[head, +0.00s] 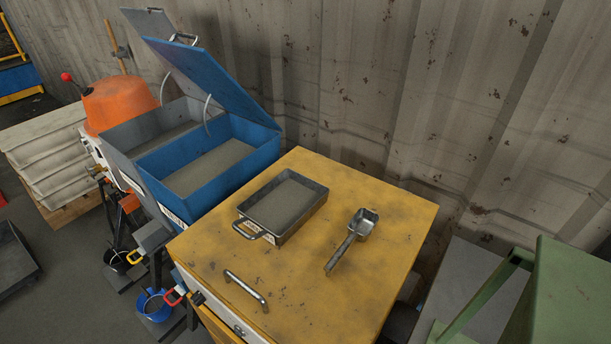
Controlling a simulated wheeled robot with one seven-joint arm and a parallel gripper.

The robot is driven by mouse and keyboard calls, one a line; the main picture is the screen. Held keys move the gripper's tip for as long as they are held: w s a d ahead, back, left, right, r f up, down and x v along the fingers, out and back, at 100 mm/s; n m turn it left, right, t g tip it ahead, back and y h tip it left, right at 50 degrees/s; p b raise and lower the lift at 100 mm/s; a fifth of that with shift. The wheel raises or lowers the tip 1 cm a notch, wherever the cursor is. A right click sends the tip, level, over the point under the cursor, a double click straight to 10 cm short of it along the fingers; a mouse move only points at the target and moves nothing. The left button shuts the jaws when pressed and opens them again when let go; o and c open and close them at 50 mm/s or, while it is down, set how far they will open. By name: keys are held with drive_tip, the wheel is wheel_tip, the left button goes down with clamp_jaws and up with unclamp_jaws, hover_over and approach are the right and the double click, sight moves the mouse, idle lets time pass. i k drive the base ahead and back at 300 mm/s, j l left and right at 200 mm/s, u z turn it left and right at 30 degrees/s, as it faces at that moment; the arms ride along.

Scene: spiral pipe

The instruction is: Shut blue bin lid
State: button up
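The blue bin (222,167) stands left of the yellow cabinet and holds grey material. Its blue lid (215,83) is raised, tilted up and back to the left, with a metal handle (184,39) at its upper edge. A curved stay (207,115) runs between the lid and the bin. A grey bin (118,136) stands directly beside it on the left, its grey lid (149,21) also raised. My gripper is not in view.
The yellow cabinet top (374,275) carries a metal tray (291,221) of grey material and a metal scoop (350,240). An orange mixer drum (117,103) and stacked sacks (50,158) stand at left. A corrugated wall (350,80) rises behind. A green frame (565,300) is at lower right.

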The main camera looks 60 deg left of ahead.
sight(196, 63)
drive_tip(key=u, duration=2.2)
drive_tip(key=i+j+u, duration=0.25)
drive_tip(key=i+l, duration=0.1)
